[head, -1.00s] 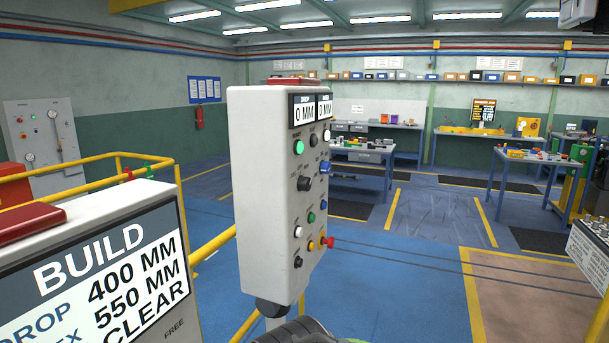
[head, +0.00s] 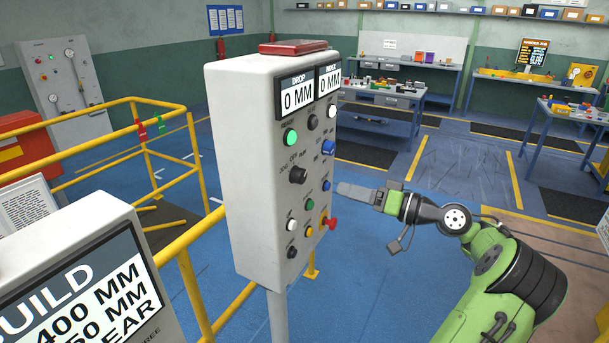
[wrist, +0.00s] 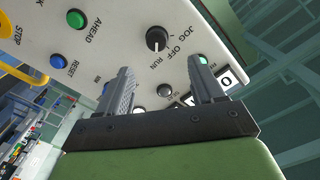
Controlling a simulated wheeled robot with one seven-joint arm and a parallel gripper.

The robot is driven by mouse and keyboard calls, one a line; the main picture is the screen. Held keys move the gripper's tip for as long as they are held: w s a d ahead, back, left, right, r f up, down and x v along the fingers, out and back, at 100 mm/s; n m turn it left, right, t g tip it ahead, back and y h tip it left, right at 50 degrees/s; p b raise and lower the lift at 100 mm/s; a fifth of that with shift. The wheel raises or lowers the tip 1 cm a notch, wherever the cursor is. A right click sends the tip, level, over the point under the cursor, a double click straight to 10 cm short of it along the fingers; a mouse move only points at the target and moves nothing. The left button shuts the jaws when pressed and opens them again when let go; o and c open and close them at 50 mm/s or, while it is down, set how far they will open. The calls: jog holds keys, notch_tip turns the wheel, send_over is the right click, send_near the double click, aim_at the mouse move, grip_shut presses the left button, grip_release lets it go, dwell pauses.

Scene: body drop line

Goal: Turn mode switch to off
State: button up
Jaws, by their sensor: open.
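The mode switch (head: 298,175) is a black rotary knob on the front face of the grey control box (head: 240,170). In the wrist view the knob (wrist: 157,40) has JOG, OFF and RUN printed around it, and its pale mark appears to point toward RUN. My gripper (head: 345,190) is in front of the panel face, to the right of the knob in the head view. In the wrist view my gripper (wrist: 162,80) is open and empty, its fingers spread, with the knob beyond and between the tips, apparently untouched.
Other controls surround the knob: a green light (head: 290,137), a blue knob (head: 328,147), and a red knob (head: 331,223). A BUILD sign (head: 85,290) stands at the lower left. Yellow rails (head: 190,250) run behind the box.

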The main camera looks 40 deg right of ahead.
aim_at(304, 178)
jog(key=x, duration=0.5)
jog(key=p+x, duration=0.1)
jog(key=x, duration=0.5)
jog(key=shift+w+d+f, duration=0.1)
jog(key=shift+w+d, duration=0.05)
jog(key=shift+w, duration=0.2)
jog(key=shift+w+f, duration=0.1)
jog(key=shift+w, duration=0.25)
jog(key=shift+s, duration=0.1)
jog(key=c, duration=1.1)
jog(key=shift+o, duration=0.2)
